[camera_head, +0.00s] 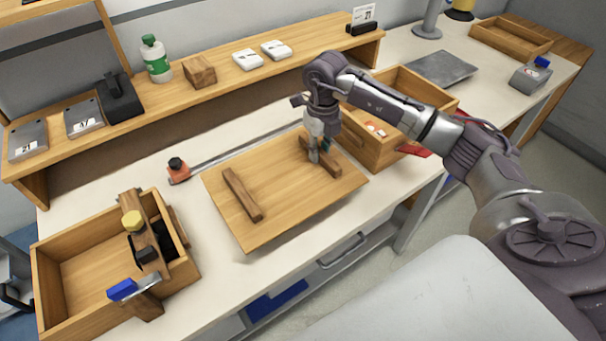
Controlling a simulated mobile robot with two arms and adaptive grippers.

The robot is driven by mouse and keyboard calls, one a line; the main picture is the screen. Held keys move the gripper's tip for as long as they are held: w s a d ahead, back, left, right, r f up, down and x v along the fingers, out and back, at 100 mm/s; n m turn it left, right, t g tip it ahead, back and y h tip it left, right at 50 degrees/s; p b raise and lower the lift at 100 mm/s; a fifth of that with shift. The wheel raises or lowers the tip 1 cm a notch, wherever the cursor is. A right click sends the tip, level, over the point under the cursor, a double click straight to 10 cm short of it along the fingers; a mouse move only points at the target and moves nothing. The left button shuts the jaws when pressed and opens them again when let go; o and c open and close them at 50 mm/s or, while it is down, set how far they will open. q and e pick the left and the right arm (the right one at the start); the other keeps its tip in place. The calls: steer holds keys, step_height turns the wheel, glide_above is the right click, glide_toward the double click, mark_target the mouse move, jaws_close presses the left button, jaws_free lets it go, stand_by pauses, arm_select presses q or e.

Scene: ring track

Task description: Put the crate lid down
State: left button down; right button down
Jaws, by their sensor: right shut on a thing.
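The crate lid (282,208) is a flat wooden board with two raised wooden bars on top. It is over the middle of the white worktop, level or nearly so; I cannot tell whether it touches the worktop. My right gripper (317,157) points down and is shut on the lid's right bar (328,162). The left bar (242,194) is free. An open wooden crate (398,152) stands right of the lid, partly hidden behind my right arm, with small pale items inside. My left gripper is not in view.
Another wooden crate (60,243) stands at front left, with a wooden tool holder across its right side. An orange-and-black object (178,170) and a long metal strip lie behind the lid. A raised shelf (222,90) runs along the back.

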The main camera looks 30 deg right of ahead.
step_height(320, 180, down, 6)
steer(key=shift+r+p, duration=0.1)
steer(key=shift+p, duration=0.4)
steer(key=shift+f, duration=0.3)
steer(key=c, duration=1)
jaws_free()
steer(key=shift+f, duration=0.1)
steer(key=shift+r, duration=0.25)
step_height(320, 180, up, 12)
steer(key=shift+d+f+b, duration=0.1)
steer(key=shift+f+b, duration=0.05)
steer(key=shift+b, duration=0.7)
